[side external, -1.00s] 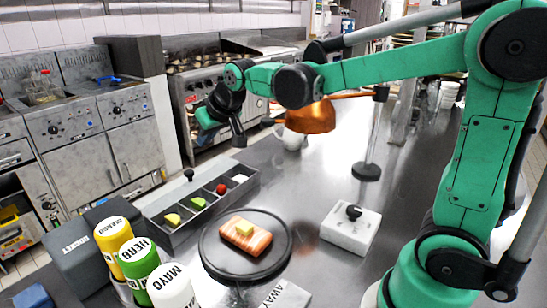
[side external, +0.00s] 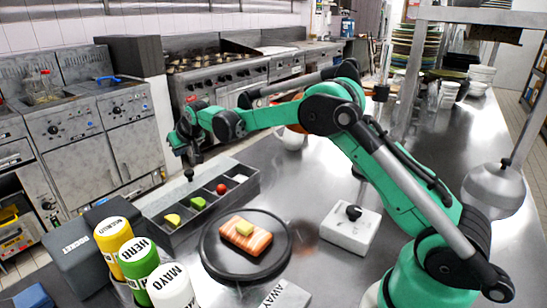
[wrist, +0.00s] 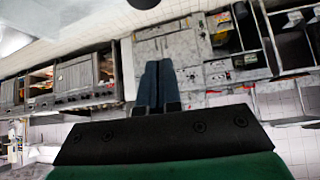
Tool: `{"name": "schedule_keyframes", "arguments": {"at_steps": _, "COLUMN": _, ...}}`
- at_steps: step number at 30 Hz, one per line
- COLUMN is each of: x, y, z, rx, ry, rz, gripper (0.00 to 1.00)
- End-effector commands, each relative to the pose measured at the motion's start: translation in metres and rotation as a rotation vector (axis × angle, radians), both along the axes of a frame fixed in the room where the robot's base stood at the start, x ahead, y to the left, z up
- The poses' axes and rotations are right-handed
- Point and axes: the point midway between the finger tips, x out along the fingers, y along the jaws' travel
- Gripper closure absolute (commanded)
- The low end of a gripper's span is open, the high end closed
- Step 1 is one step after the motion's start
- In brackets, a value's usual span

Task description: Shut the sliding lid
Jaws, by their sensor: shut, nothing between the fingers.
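A long grey box (side external: 236,196) with several compartments stands on the steel counter in the side external view. Its compartments are uncovered and hold yellow, green, red and white pieces. A light grey sliding lid (side external: 157,203) appears to lie along the far side of the box, with a black knob (side external: 189,174) standing up from it. My gripper (side external: 192,160) is above and close to the knob; I cannot tell whether they touch. In the wrist view the two dark fingers (wrist: 157,100) are together with nothing between them.
A black plate (side external: 213,264) with a salmon piece (side external: 245,236) is in front of the box. Sauce bottles (side external: 137,262) stand at the left, with a dark bin (side external: 76,262) beside them. A white block (side external: 350,231) with a black knob sits to the right.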

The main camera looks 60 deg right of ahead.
Motion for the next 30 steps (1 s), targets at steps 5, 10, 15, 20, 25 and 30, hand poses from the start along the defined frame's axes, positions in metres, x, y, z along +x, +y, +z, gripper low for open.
{"name": "schedule_keyframes", "arguments": {"at_steps": 5, "x": 0.015, "y": -0.002, "z": -0.016, "rx": 0.0, "ry": 0.0, "rz": 0.0, "gripper": 1.0}}
{"name": "schedule_keyframes", "arguments": {"at_steps": 10, "x": 0.024, "y": -0.004, "z": -0.027, "rx": 0.0, "ry": 0.0, "rz": 0.0, "gripper": 1.0}}
{"name": "schedule_keyframes", "arguments": {"at_steps": 15, "x": 0.015, "y": -0.002, "z": -0.031, "rx": 0.0, "ry": 0.0, "rz": 0.0, "gripper": 1.0}}
{"name": "schedule_keyframes", "arguments": {"at_steps": 20, "x": 0.001, "y": 0.0, "z": -0.034, "rx": 0.0, "ry": 0.0, "rz": 0.0, "gripper": 1.0}}
{"name": "schedule_keyframes", "arguments": {"at_steps": 25, "x": -0.01, "y": 0.002, "z": -0.036, "rx": 0.0, "ry": 0.0, "rz": 0.0, "gripper": 1.0}}
{"name": "schedule_keyframes", "arguments": {"at_steps": 30, "x": -0.013, "y": 0.002, "z": -0.036, "rx": 0.0, "ry": 0.0, "rz": 0.0, "gripper": 1.0}}
